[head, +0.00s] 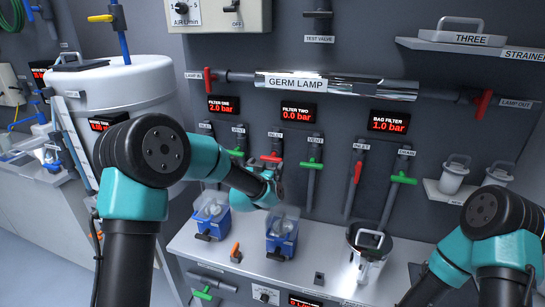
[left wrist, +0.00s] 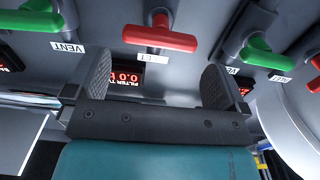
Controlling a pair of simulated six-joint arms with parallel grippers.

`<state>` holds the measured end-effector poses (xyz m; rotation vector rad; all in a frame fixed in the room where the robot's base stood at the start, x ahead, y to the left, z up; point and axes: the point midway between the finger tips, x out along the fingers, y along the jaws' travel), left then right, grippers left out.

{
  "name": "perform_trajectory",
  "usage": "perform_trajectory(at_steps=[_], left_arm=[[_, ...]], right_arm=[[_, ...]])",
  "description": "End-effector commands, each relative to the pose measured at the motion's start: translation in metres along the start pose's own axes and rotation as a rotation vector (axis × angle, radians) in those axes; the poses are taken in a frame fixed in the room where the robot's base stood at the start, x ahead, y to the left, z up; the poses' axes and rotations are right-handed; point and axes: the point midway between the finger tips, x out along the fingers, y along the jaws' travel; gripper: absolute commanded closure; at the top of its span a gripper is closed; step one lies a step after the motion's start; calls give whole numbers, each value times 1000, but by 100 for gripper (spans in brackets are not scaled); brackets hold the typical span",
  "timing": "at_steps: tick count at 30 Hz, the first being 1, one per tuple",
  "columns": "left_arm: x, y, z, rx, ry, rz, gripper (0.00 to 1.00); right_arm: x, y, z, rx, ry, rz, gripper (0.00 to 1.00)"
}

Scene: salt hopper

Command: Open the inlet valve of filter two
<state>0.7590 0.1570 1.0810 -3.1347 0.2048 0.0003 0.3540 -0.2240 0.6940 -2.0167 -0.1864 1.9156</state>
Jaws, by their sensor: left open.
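The filter two inlet valve has a red T-handle (head: 271,158) on a vertical pipe, lying crosswise to it, under the filter two display (head: 297,113), which reads 0.0 bar. My left gripper (head: 277,180) is just below the handle in the head view, partly hidden by its own wrist. In the left wrist view, which is upside down, the red handle (left wrist: 160,36) and its partly hidden label (left wrist: 152,58) lie ahead of the open fingers (left wrist: 160,78). Nothing is between the fingers, and the handle is apart from them. My right arm shows at the lower right, its gripper out of frame.
Green vent handles flank the inlet: filter two's (head: 312,165) to the right and filter one's (head: 236,153) to the left. Blue-based filter housings (head: 281,232) stand on the shelf below. A metal canister (head: 366,258) stands further right. The horizontal germ lamp tube (head: 320,86) runs above.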

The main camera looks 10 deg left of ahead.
Motion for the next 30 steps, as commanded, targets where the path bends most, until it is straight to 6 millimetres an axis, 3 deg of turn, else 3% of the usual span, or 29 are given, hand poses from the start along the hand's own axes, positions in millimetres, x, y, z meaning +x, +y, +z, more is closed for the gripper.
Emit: perform_trajectory(at_steps=[9,15,27,30], left_arm=[[48,0,0,0,1,0,0],[69,0,0,-1,1,0,0],[76,0,0,0,0,1,0],[76,0,0,0,0,1,8]], right_arm=[[0,0,0,0,0,0,57],[0,0,0,0,0,0,57],[0,0,0,0,0,0,57],[0,0,0,0,0,0,57]])
